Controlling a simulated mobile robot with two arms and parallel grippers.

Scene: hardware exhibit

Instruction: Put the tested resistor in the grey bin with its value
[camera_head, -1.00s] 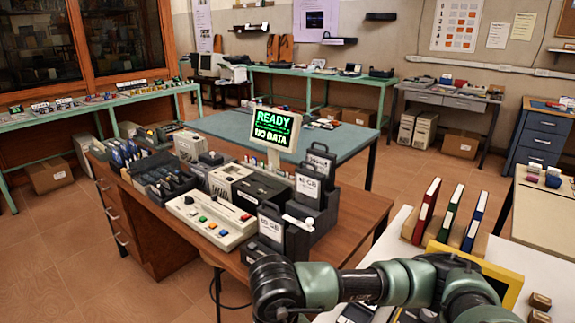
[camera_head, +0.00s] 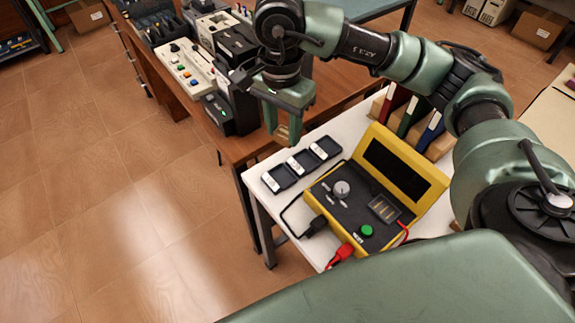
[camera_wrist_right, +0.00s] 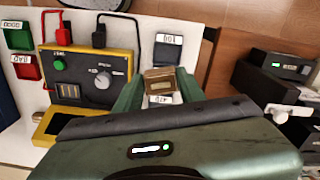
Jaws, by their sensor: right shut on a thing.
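My right gripper (camera_head: 288,132) points down above the white table's far left corner. It is shut on a small brown piece (camera_wrist_right: 160,78), which also shows between the fingers in the head view; its markings are too small to read. Several dark grey bins with white labels stand in a row on the table; one is the near bin (camera_head: 279,179). In the wrist view a grey bin labelled 100 (camera_wrist_right: 168,48) lies beyond the fingers, and another labelled bin (camera_wrist_right: 162,99) shows partly below the held piece. The yellow tester (camera_head: 400,165) stands open beside the bins. My left gripper is out of view.
Coloured binders (camera_head: 410,115) stand behind the tester. A brown desk (camera_head: 245,145) with a control panel (camera_head: 188,68) and black boxes is at the upper left. The floor at left is clear.

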